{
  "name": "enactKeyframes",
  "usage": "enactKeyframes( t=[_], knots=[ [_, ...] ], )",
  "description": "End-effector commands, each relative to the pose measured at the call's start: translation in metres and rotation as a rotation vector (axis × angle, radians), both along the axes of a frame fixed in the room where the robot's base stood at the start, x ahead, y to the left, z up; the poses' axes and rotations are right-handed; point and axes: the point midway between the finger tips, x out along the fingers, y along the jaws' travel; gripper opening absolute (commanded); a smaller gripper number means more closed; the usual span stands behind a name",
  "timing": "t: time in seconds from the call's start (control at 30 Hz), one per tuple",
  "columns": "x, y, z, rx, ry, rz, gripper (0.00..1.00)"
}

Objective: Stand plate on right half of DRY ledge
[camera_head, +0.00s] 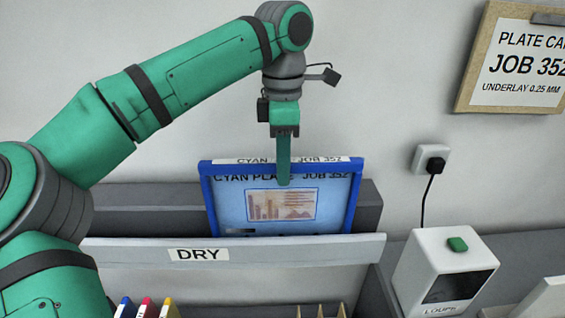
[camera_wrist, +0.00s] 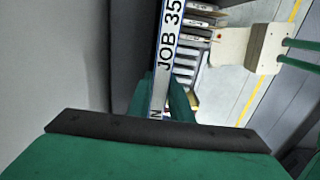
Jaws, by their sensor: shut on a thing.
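The plate (camera_head: 236,210) is light blue with a blue frame, a printed chart and a top strip reading "CYAN JOB 352". It stands nearly upright on the right half of the DRY ledge (camera_head: 130,251), behind the ledge's front lip, which hides its bottom edge. I cannot tell if it touches the ledge floor. My gripper (camera_head: 283,178) points down and is shut on the plate's top edge near its middle. In the wrist view the plate's labelled top edge (camera_wrist: 170,50) runs between my fingers (camera_wrist: 165,105).
A white loupe box (camera_head: 445,272) with a green button stands right of the ledge, its cord running to a wall socket (camera_head: 430,158). A job card board (camera_head: 515,60) hangs at upper right. Coloured items (camera_head: 146,307) and wooden slats (camera_head: 320,311) lie below the ledge. The ledge's left part is empty.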

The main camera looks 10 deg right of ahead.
Motion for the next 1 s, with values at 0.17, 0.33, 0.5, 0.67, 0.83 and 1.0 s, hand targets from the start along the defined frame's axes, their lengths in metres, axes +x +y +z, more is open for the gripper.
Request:
enactKeyframes(
  t=[0.17,0.33,0.5,0.67,0.83,1.0],
  knots=[
    [0.0,0.0001,0.0004,0.0,-0.001,0.0,0.0],
    [0.0,0.0001,-0.0004,0.0,-0.001,0.0,0.0],
    [-0.0001,0.0001,-0.003,0.0,0.0,0.0,0.0],
    [-0.0001,0.0001,-0.0056,0.0,-0.001,0.0,0.0],
    [-0.0001,0.0001,-0.007,0.0,0.0,0.0,0.0],
    [0.0,0.0002,-0.0074,0.001,0.001,0.0,0.28]
  ],
)
